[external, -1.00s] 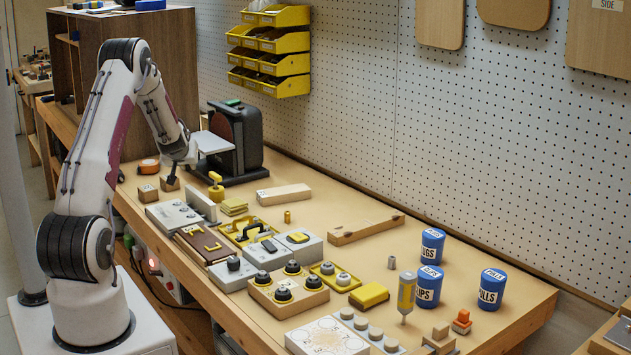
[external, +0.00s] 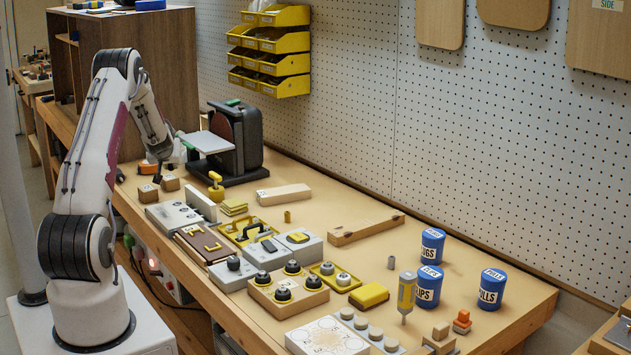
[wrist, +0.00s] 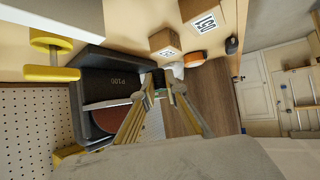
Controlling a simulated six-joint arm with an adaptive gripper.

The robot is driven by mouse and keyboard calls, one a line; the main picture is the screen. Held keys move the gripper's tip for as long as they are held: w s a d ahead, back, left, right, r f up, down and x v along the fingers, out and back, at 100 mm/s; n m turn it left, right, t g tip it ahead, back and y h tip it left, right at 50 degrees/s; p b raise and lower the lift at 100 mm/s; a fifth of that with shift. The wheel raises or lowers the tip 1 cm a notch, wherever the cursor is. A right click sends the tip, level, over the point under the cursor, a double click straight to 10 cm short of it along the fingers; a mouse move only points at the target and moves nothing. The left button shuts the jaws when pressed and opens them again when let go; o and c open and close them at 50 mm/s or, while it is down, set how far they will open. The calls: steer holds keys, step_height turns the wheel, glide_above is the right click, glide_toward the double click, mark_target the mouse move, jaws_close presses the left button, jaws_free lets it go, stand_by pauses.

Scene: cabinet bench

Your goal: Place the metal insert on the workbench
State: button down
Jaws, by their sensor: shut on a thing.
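My gripper (wrist: 167,84) is down at the far left end of the workbench (external: 350,285), beside the grey sander. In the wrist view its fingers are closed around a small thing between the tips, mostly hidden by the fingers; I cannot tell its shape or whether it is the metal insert. In the external view the gripper (external: 160,172) is behind two wooden blocks, and what it holds cannot be made out. A small grey metal cylinder (external: 391,262) stands on the bench left of the blue tins. A small brass-coloured cylinder (external: 287,216) stands mid-bench.
The sander (external: 236,140) is close to my gripper. Wooden blocks (external: 148,193) and an orange tape roll (wrist: 194,58) are close by. A wooden cabinet (external: 160,70) stands behind. Fixtures crowd the front; the bench is clearer around the long wooden bar (external: 366,230).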

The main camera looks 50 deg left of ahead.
steer(key=shift+f, duration=2.5)
steer(key=shift+f, duration=0.1)
steer(key=shift+f, duration=1.75)
steer(key=shift+f, duration=0.2)
steer(key=c, duration=2.3)
jaws_free()
steer(key=shift+c, duration=0.2)
steer(key=shift+r, duration=0.2)
steer(key=shift+s+d+r, duration=0.2)
steer(key=shift+d+r, duration=0.1)
steer(key=shift+d, duration=0.1)
steer(key=shift+v, duration=5.45)
